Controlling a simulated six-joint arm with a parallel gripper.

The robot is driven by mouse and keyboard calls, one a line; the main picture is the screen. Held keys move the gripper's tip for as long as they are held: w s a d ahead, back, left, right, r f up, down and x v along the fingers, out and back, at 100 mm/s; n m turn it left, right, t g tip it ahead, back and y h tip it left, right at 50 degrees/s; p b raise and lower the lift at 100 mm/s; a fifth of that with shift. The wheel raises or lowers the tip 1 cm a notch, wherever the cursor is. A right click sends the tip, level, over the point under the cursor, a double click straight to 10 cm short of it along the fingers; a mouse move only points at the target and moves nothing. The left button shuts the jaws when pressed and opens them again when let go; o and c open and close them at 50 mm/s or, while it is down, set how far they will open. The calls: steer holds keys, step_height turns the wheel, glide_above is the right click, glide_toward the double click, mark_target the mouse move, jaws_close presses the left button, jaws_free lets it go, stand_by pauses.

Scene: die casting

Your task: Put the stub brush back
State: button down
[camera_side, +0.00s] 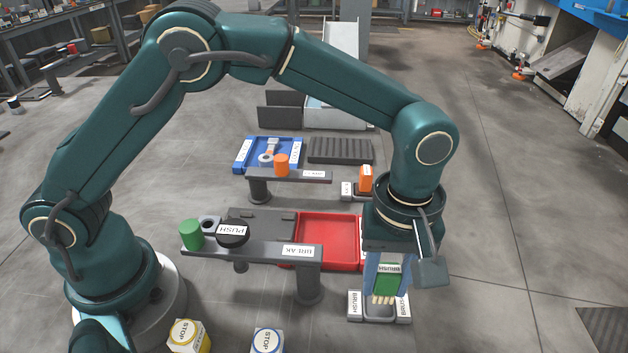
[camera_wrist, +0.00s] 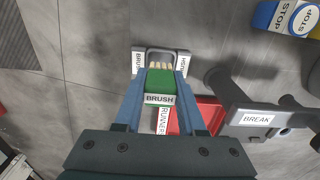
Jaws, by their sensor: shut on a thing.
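The stub brush (camera_side: 387,280) is a green block with a white BRUSH label and pale bristles pointing down. My gripper (camera_side: 386,276) is shut on it, with one blue finger on each side. In the wrist view the brush (camera_wrist: 160,84) sits between the fingers (camera_wrist: 160,98). A grey holder (camera_side: 355,306) with BRUSH labels stands on the floor below. The holder also shows in the wrist view (camera_wrist: 139,61), where the bristle tips overlap its opening. I cannot tell whether the tips are inside the opening or just above it.
A red tray (camera_side: 328,241) lies behind the holder. A grey BREAK bar (camera_side: 262,250) on posts, with a black PUSH button (camera_side: 232,235) and a green cylinder (camera_side: 191,234), is to the left. An orange block (camera_side: 366,178) stands farther back.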

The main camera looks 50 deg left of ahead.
mark_target(382, 293)
steer(key=shift+f, duration=1.45)
steer(key=shift+f, duration=0.15)
steer(key=c, duration=0.5)
jaws_free()
